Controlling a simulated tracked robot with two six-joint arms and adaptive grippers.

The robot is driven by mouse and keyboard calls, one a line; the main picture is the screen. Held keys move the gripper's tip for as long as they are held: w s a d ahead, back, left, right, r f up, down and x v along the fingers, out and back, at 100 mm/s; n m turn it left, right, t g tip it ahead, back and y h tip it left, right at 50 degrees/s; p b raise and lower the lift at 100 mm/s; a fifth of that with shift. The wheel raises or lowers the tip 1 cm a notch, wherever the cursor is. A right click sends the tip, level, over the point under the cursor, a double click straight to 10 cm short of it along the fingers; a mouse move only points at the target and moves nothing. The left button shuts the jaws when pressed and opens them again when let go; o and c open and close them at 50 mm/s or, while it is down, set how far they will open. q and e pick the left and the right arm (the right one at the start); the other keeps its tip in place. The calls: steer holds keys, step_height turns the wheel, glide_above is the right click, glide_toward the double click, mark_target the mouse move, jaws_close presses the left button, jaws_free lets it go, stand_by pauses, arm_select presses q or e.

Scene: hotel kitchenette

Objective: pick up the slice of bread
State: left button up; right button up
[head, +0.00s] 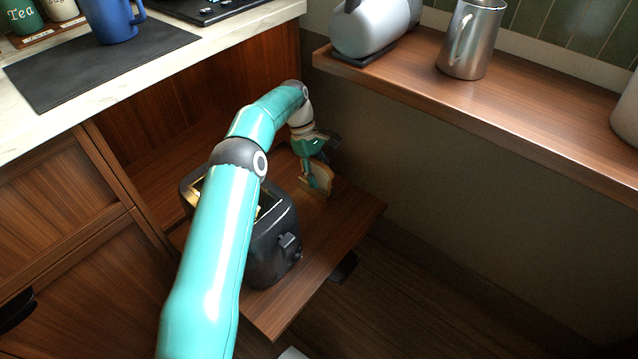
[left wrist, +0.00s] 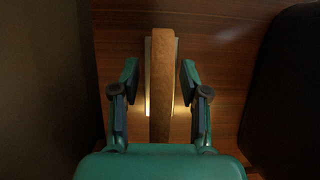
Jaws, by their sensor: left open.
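The slice of bread (head: 321,178) stands on edge on the low wooden shelf, to the right of a black toaster (head: 274,243). In the left wrist view the bread (left wrist: 162,85) runs upright between my fingers, with a pale strip along its left side. My left gripper (head: 318,172) points down over the bread. In the left wrist view the gripper (left wrist: 160,92) is open, with one finger on each side of the slice and gaps visible between fingers and bread. My arm hides part of the toaster. My right gripper is not in view.
The low shelf (head: 322,262) has bare room in front of the bread. A wooden ledge (head: 540,110) at the upper right bears a metal pitcher (head: 473,40) and a kettle (head: 368,27). A counter with a dark mat (head: 95,68) and blue mug (head: 112,20) is at the upper left.

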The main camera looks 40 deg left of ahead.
arm_select(q)
steer(key=shift+d+f, duration=0.15)
steer(key=shift+f, duration=0.15)
steer(key=shift+c, duration=0.4)
jaws_close()
steer(key=shift+r, duration=0.1)
